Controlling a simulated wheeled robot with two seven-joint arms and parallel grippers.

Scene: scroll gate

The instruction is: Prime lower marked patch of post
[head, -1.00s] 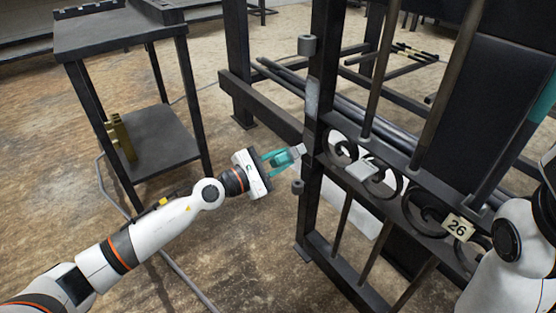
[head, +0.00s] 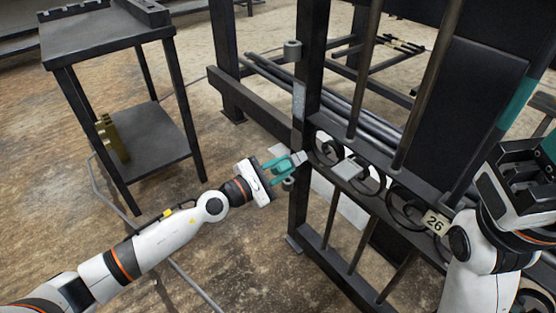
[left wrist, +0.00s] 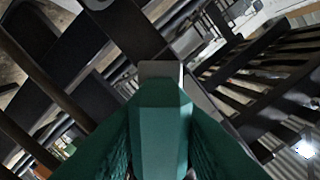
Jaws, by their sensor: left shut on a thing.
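The dark post (head: 303,190) stands upright at the gate's left side. A pale grey patch (head: 299,101) shows high on its left face. The lower marked patch cannot be made out, as the tool covers that area. My left gripper (head: 283,168) is shut on a teal tool with a grey tip (head: 299,158). The tip is at the post's left face, below the pale patch; I cannot tell whether it touches. In the left wrist view the teal tool (left wrist: 160,125) points away between the fingers. My right gripper (head: 525,165) is at the right edge, its jaw state unclear.
A dark shelf cart (head: 150,140) stands left.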

